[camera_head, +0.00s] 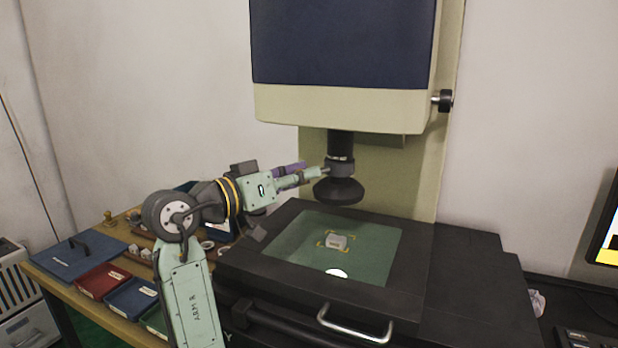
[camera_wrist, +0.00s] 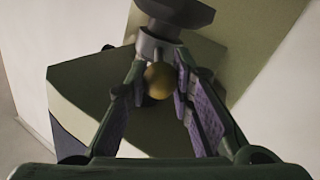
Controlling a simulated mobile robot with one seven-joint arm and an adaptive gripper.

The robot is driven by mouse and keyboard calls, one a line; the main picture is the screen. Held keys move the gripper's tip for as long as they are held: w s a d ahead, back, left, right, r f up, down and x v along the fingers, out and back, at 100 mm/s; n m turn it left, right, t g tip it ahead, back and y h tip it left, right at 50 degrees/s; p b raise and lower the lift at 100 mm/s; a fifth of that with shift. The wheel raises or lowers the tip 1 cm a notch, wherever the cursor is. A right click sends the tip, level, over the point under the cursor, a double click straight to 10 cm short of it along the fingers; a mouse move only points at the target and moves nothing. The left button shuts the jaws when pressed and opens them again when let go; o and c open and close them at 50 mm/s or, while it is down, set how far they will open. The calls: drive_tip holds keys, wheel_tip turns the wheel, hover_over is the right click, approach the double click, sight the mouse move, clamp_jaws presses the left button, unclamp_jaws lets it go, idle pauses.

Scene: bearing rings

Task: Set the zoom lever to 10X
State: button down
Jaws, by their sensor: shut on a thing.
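The zoom lever shows in the wrist view as a brass-coloured ball knob (camera_wrist: 159,82) on the lens collar (camera_wrist: 158,44). My gripper (camera_wrist: 160,72) has one finger on each side of it and is shut on the lever. In the head view my gripper (camera_head: 318,173) reaches from the left to the dark lens barrel (camera_head: 341,150), just above its flared black end (camera_head: 338,191). The lever is hidden behind the fingers there. No zoom marks can be read in either view, so I cannot tell the lever's setting.
The measuring machine's navy and cream head (camera_head: 340,105) hangs above my gripper. Below is its green glass stage (camera_head: 375,247) with a small grey part (camera_head: 338,241). At left, a wooden bench holds a blue board (camera_head: 75,257), a red tray (camera_head: 102,281) and a blue tray (camera_head: 131,295).

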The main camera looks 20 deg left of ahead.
drive_tip(key=shift+w+a, duration=0.45)
drive_tip(key=shift+a, duration=0.3)
drive_tip(key=c, duration=1.4)
unclamp_jaws()
drive_tip(key=shift+s, duration=0.1)
drive_tip(key=v, duration=1.1)
drive_tip(key=shift+s+a, duration=0.25)
drive_tip(key=shift+s, duration=0.1)
